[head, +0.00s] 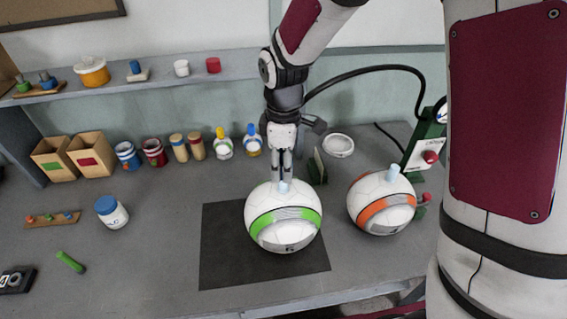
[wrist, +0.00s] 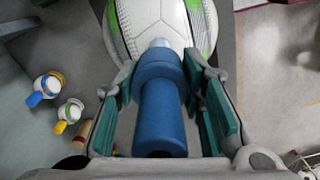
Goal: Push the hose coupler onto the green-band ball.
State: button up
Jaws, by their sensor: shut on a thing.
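The green-band ball (head: 284,232) is white with a green and grey band and stands on a dark mat (head: 222,262); part of it shows at the top of the wrist view (wrist: 140,22). A pale blue valve (head: 283,187) sticks up from its top. My gripper (head: 282,176) is directly above the valve, pointing down. In the wrist view its teal-padded fingers are shut on the blue hose coupler (wrist: 160,105). The coupler's far end lines up with the valve (wrist: 160,43); I cannot tell whether it is pushed on. In the head view the fingers mostly hide the coupler.
An orange-band ball (head: 383,205) with its own valve stands close on the right. A green pump box (head: 425,140) is behind it, with a black hose (head: 370,70) arching to my wrist. Jars and two wooden boxes (head: 88,155) line the back.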

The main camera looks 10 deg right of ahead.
jog(key=shift+f+b, duration=0.4)
jog(key=shift+f, duration=1.75)
dwell(0.4)
jog(key=o, duration=1.2)
jog(key=shift+r, duration=0.1)
notch_tip(320, 180, up, 12)
jog(key=shift+f, duration=0.1)
